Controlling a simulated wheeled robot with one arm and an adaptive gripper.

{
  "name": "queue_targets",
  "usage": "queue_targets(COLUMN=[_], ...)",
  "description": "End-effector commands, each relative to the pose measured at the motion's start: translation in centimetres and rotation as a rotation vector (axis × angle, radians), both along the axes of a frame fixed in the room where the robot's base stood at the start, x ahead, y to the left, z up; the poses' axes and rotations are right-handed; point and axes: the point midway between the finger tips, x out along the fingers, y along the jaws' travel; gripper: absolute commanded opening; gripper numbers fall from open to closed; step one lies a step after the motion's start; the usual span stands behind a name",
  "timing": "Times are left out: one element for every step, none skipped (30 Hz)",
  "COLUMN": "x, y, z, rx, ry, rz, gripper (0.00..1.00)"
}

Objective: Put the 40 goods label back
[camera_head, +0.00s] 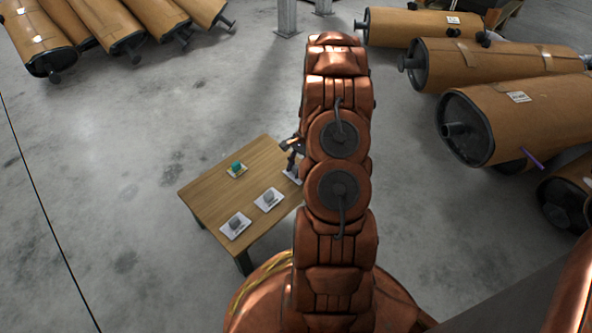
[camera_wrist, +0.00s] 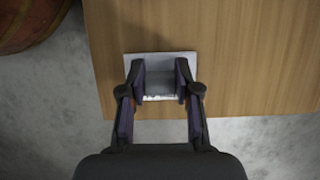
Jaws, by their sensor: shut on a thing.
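My gripper (camera_wrist: 160,82) is shut on a grey block (camera_wrist: 160,80) near the edge of the wooden table, with a finger on each side of it. A white card (camera_wrist: 160,57) lies beneath the block and fingers; I cannot tell whether the block touches it. No number is readable, so I cannot tell whether this is the 40 goods label. In the head view my gripper (camera_head: 293,147) is at the table's right side, and my arm hides part of it and of the card (camera_head: 291,178).
Large brown mufflers (camera_head: 520,110) lie at the right, and others (camera_head: 105,30) at the upper left. The left floor is clear.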

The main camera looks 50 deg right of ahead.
Motion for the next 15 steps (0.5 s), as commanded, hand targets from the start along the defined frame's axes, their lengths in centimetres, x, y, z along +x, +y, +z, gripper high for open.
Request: queue_targets(x=[0.02, 0.03, 0.04, 0.04, 0.04, 0.04, 0.05, 0.04, 0.04, 0.04, 0.04, 0.05, 0.05, 0.05, 0.06], y=[-0.02, -0.02, -0.03, -0.04, -0.03, -0.03, -0.03, -0.01, 0.00, 0.01, 0.00, -0.02, -0.02, -0.02, -0.02], z=[-0.05, 0.01, 0.07, 0.08, 0.10, 0.10, 0.09, 0.06, -0.01, -0.08, -0.14, -0.15, -0.14, -0.14, -0.14], rx=[-0.001, -0.001, -0.001, -0.001, -0.001, -0.001, -0.001, -0.001, 0.000, 0.000, 0.000, -0.001, -0.001, -0.001, -0.001], ry=[-0.001, -0.001, -0.001, -0.001, -0.001, -0.001, -0.001, -0.001, -0.001, 0.000, -0.001, -0.001, -0.001, -0.001, -0.001], rz=[0.000, 0.000, 0.000, 0.000, 0.000, 0.000, 0.000, 0.000, 0.000, 0.000, 0.000, 0.000, 0.000, 0.000, 0.000], gripper=[0.17, 0.17, 0.17, 0.17, 0.17, 0.17, 0.17, 0.17, 0.17, 0.17, 0.34, 0.38, 0.41, 0.45, 0.49])
